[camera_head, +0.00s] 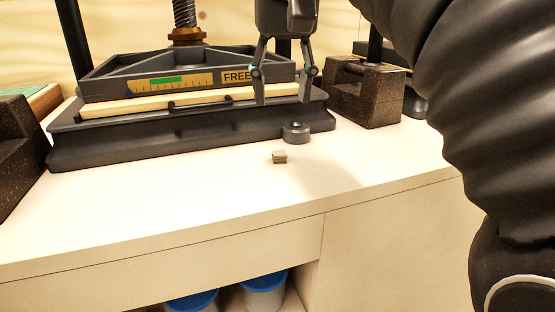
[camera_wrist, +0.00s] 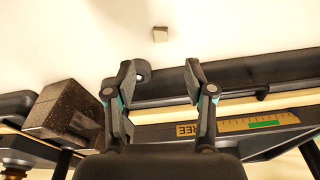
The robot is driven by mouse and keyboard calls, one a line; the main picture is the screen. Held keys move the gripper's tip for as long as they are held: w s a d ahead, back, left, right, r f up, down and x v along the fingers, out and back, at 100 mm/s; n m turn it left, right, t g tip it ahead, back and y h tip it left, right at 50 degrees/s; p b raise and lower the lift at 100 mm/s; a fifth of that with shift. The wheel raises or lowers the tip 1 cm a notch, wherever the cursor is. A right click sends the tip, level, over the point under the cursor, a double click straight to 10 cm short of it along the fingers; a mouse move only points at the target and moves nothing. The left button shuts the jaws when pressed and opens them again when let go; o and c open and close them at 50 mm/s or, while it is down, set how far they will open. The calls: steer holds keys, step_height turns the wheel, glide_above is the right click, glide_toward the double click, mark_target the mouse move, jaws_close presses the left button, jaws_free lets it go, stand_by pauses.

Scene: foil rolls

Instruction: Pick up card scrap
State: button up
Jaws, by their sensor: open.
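The card scrap (camera_head: 280,157) is a small grey-beige block lying on the pale countertop, in front of the dark press. In the wrist view the card scrap (camera_wrist: 160,34) lies beyond my fingertips, near the top centre. My gripper (camera_head: 283,100) is open and empty, raised in front of the press and above the counter, apart from the scrap. In the wrist view my gripper (camera_wrist: 160,75) shows its two fingers spread wide with nothing between them. The scrap is fully visible in both views.
The press (camera_head: 190,120) with a screw and a "FREE" label stands behind the scrap. A round dark knob (camera_head: 296,132) sits close behind the scrap. A dark speckled block (camera_head: 368,92) stands at right, another (camera_head: 18,150) at left. The counter front is clear.

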mark_target(279, 153)
steer(key=f+b, duration=0.1)
steer(key=f, duration=0.2)
steer(key=w+f, duration=0.1)
steer(key=f, duration=0.3)
steer(key=f+b, duration=0.1)
steer(key=f, duration=0.2)
steer(key=shift+w+a+f+b, duration=0.15)
steer(key=shift+w+a+b, duration=0.05)
steer(key=shift+w+b, duration=0.15)
steer(key=c, duration=0.8)
